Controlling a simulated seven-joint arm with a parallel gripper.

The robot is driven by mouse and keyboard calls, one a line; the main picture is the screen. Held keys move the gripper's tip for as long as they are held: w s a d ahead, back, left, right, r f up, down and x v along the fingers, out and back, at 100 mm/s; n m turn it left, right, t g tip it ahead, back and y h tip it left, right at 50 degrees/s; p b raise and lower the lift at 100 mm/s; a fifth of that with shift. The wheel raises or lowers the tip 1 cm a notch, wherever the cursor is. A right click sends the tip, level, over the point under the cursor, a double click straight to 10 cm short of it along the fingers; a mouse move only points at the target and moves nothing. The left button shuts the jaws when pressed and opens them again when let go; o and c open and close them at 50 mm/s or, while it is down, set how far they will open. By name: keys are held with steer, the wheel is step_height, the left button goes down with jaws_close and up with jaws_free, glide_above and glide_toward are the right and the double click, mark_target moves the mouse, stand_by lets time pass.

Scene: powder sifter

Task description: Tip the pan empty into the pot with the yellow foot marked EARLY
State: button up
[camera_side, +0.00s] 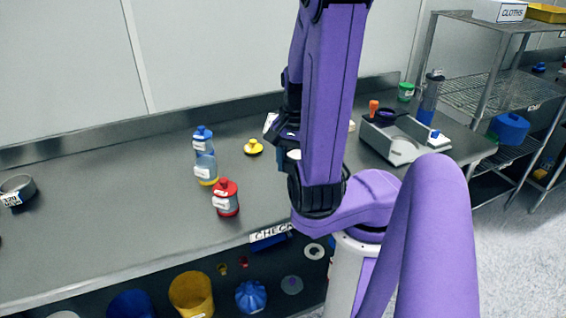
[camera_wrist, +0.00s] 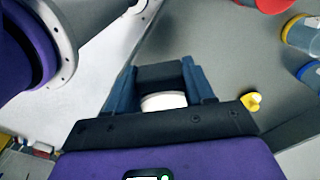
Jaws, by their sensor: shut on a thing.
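A clear pot with a blue cap and a yellow foot (camera_side: 207,170) stands upright on the bench in the side view; its label is too small to read. In the wrist view a clear pot with a yellow rim (camera_wrist: 301,36) shows at the upper right, apart from my gripper. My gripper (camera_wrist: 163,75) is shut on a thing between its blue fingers. A dark surface and a pale rounded edge (camera_wrist: 163,101) show there; I cannot tell whether this is the pan. In the side view my arm hides most of the gripper.
A red pot (camera_side: 225,199) stands in front of the yellow-footed pot, and a small yellow knobbed piece (camera_side: 253,147) lies behind to its right. A grey ring (camera_side: 17,187) marked 120 is at far left. A grey machine (camera_side: 403,136) stands at right. The bench's left middle is clear.

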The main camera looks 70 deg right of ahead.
steer(key=shift+s+a+r, duration=0.2)
steer(key=shift+s+r, duration=0.05)
steer(key=shift+s, duration=0.25)
steer(key=shift+s+a+r, duration=0.15)
steer(key=shift+s+r, duration=0.1)
steer(key=shift+s, duration=0.25)
steer(key=w+d+r+n, duration=0.1)
steer(key=w+n, duration=0.1)
steer(key=w, duration=0.5)
steer(key=w+d+r+n, duration=0.1)
steer(key=w+d+n, duration=0.1)
steer(key=w, duration=0.5)
steer(key=w+a+n+t+y, duration=0.1)
steer(key=w+a+n, duration=0.4)
steer(key=w, duration=0.9)
steer(key=shift+a+f, duration=0.4)
steer(key=shift+a, duration=0.2)
steer(key=shift+t+y, duration=0.3)
steer(key=shift+s+d+f+t+y, duration=0.1)
steer(key=shift+d+t+y, duration=0.1)
steer(key=shift+t+y, duration=0.6)
steer(key=shift+s+d+t+y, duration=0.1)
steer(key=shift+t+y, duration=0.2)
steer(key=shift+s+d+f+t+y, duration=0.15)
steer(key=shift+s+t+y, duration=0.05)
steer(key=shift+t+y, duration=0.6)
